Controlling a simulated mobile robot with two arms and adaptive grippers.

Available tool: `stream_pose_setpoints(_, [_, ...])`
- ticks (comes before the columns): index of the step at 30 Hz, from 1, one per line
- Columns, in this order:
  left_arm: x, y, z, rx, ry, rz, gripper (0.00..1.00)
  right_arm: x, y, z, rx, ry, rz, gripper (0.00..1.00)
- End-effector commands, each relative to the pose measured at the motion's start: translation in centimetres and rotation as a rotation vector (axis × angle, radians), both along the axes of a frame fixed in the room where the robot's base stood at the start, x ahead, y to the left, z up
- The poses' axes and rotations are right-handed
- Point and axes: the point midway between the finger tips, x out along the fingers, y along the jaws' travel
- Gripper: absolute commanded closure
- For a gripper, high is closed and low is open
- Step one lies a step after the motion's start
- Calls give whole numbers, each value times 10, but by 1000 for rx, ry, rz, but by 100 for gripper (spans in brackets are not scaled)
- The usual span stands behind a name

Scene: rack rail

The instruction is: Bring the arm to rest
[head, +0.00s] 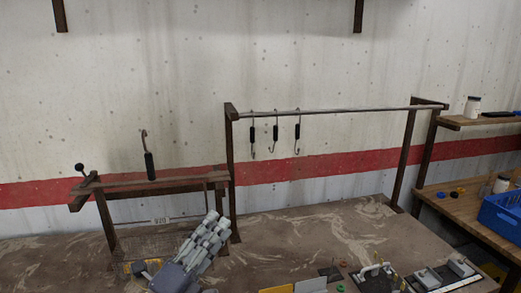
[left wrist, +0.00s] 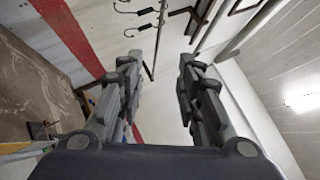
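My left gripper (head: 212,228) is low in the head view, over the table, in front of the low rack. In the left wrist view the fingers of my left gripper (left wrist: 158,75) stand wide apart with nothing between them. Three hooks with black grips hang from the steel rail (head: 345,110): a left one (head: 252,134), a middle one (head: 275,132) and a right one (head: 297,132). Another hook (head: 149,162) stands upright at the low rack (head: 150,182). Hooks (left wrist: 140,12) also show at the top of the left wrist view. My right gripper is not in view.
The brown table (head: 320,228) is clear below the rail. Several small tools and fittings (head: 375,272) lie at its front edge. A side shelf at the right holds a blue crate (head: 503,213) and a white jar (head: 473,106). Dark posts (head: 402,160) carry the rail.

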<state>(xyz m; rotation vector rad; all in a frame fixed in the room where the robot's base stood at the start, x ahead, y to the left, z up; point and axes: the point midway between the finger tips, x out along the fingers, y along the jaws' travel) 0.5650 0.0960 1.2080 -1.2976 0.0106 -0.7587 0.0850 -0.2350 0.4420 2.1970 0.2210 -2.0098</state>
Motion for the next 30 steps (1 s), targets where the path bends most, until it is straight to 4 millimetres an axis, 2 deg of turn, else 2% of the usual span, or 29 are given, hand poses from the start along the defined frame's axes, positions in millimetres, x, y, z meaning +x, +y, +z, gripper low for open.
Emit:
stream_pose_setpoints(4, [1,57,-46,-377,306,175,67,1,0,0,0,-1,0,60])
stream_pose_setpoints(7, [-10,92,-95,-609,527,304,67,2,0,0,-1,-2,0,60])
stream_pose_setpoints(10, [-36,118,-155,-820,758,442,67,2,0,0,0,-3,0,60])
stream_pose_setpoints(12, [-64,129,-198,-954,922,543,67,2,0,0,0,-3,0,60])
stream_pose_setpoints(15, [-111,135,-251,-1110,1140,682,67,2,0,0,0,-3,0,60])
stream_pose_setpoints(19, [-171,132,-296,-1240,1361,829,67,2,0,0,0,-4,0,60])
stream_pose_setpoints(24, [-238,121,-327,-1340,1582,983,67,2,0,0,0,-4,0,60])
stream_pose_setpoints(27, [-275,114,-338,-1380,1695,1066,67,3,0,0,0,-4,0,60])
stream_pose_setpoints(29, [-296,109,-342,-1398,1761,1114,67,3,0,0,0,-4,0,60])
stream_pose_setpoints(30, [-292,109,-353,-1395,1761,1117,67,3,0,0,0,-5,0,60])
